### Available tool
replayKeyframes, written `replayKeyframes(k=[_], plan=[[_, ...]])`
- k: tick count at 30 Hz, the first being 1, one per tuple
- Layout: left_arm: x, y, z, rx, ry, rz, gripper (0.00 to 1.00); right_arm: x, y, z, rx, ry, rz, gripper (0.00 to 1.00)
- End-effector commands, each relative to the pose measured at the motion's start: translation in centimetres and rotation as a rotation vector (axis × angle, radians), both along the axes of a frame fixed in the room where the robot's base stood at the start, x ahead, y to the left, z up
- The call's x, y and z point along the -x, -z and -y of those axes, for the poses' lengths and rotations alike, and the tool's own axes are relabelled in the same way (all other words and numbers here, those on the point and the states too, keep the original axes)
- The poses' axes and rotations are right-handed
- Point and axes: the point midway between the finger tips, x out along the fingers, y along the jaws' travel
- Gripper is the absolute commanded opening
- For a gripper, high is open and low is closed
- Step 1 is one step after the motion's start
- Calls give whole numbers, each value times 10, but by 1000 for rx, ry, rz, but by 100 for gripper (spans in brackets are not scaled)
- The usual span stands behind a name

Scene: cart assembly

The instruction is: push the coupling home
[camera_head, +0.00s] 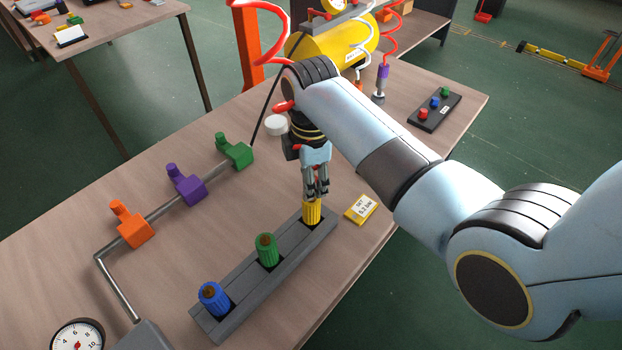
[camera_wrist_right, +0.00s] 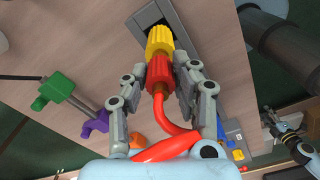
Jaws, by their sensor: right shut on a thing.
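My right gripper (camera_head: 315,192) points down over the far end of a grey socket block. In the right wrist view its fingers (camera_wrist_right: 160,85) are shut on a red ribbed coupling (camera_wrist_right: 159,72) with a red hose (camera_wrist_right: 175,128) trailing from it. The coupling is in line with the yellow ribbed socket (camera_head: 312,212), also in the wrist view (camera_wrist_right: 159,41), and its front end appears to meet it. I cannot tell how deep it sits. What seems to be my left gripper (camera_wrist_right: 272,122) is small at the wrist view's right edge.
The grey block (camera_head: 240,307) also carries green (camera_head: 267,250) and blue (camera_head: 214,298) sockets. A yellow label card (camera_head: 361,209) lies right of it. Orange (camera_head: 130,225), purple (camera_head: 186,184) and green (camera_head: 234,151) valves stand on a pipe to the left. A gauge (camera_head: 77,338) is at front left.

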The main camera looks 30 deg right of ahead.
Motion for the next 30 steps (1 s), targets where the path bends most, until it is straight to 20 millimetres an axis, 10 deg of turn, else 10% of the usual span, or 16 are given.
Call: replayKeyframes(k=[3,4,10,20,30], plan=[[0,0,0,0,0,0,40,1,0,0,0,0,-2,0],[0,0,0,0,0,0,40,1,1,0,0,0,-2,28],[0,0,0,0,0,0,40,1,0,0,0,0,-2,54],[1,0,-1,-1,0,-1,40,0,-4,0,0,0,1,54],[0,0,0,0,0,-1,40,-1,-70,0,0,1,5,54]])
